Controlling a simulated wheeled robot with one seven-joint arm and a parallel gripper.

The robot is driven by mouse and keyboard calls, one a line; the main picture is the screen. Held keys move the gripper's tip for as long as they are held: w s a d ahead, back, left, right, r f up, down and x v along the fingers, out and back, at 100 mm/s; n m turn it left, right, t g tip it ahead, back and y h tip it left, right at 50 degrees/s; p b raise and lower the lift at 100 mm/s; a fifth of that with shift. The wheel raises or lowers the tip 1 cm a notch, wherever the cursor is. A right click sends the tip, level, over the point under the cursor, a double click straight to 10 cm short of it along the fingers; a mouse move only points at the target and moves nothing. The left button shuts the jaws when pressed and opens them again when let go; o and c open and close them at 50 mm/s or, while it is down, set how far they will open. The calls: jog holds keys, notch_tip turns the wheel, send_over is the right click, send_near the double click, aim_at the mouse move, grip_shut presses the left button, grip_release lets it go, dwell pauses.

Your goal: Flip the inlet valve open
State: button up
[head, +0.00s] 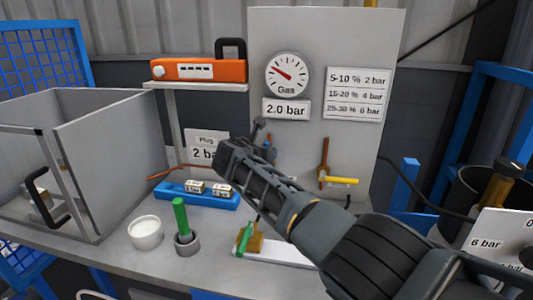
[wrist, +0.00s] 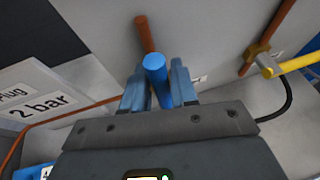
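A blue valve handle (wrist: 155,70) shows in the wrist view, its rounded end towards me, below a brown pipe (wrist: 144,34). My gripper (wrist: 158,88) has one finger on each side of this handle. The fingers lie very close to it, and I cannot tell whether they press on it. In the head view my gripper (head: 266,138) is at the grey panel, and my arm hides most of this valve. A second valve with a yellow lever (head: 343,180) on a brown pipe is to the right; its lever is roughly level. I cannot read which valve is the inlet.
The grey panel (head: 350,60) carries a gas gauge (head: 288,74) and a 2.0 bar sign (head: 286,109). A blue block (head: 197,196), a white cup (head: 145,234) and a green-handled tool (head: 181,220) stand on the bench. An open grey box (head: 110,140) is at left.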

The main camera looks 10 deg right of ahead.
jog(key=shift+o, duration=1.3)
jog(key=shift+r, duration=0.1)
jog(key=p+v, duration=0.1)
jog(key=v, duration=0.6)
jog(key=shift+s+a, duration=0.2)
jog(key=shift+s, duration=0.1)
